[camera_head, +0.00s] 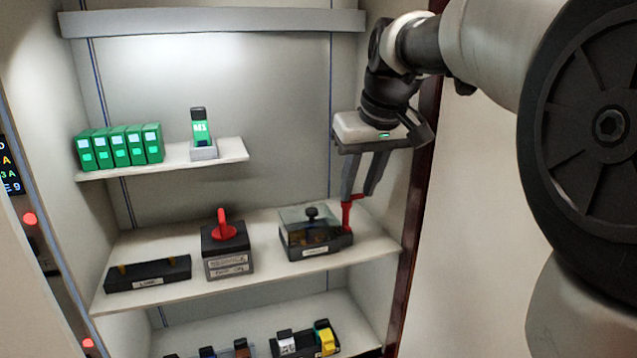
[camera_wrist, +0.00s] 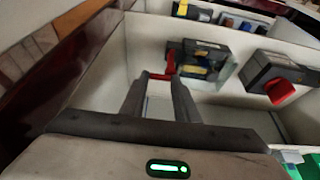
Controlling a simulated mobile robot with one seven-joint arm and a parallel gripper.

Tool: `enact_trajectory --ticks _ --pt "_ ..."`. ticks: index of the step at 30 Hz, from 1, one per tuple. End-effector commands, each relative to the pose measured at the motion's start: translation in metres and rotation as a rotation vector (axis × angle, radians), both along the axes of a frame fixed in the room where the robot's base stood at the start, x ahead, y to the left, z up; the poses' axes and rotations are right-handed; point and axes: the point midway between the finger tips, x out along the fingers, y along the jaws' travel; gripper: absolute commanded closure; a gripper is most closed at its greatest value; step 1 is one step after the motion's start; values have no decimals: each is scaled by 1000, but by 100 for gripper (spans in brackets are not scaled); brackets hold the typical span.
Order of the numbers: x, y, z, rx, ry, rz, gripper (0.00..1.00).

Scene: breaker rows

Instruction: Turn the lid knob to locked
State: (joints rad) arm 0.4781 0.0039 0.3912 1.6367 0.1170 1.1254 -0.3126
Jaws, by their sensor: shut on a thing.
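A black box with a clear lid (camera_head: 303,240) stands at the right end of the middle shelf. The knob's marking is not readable.
A black box with a red rotary handle (camera_head: 227,255) stands left of the lidded box, then a low black holder (camera_head: 148,274). Green modules (camera_head: 118,148) stand on the upper shelf. More devices (camera_head: 305,340) sit below. The cabinet's right wall is close to my gripper.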

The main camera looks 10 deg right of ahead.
Motion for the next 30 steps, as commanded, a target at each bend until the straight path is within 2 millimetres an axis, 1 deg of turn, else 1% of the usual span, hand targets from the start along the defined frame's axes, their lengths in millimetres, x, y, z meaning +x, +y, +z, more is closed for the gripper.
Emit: enact_trajectory --ticks 5,11,17,30 --pt "-1 1 0 -1 0 -24 94" --pt "-3 3 0 -2 1 -113 94" --pt "-6 5 1 -1 0 -273 94" --pt "-11 12 0 -2 0 -690 94"
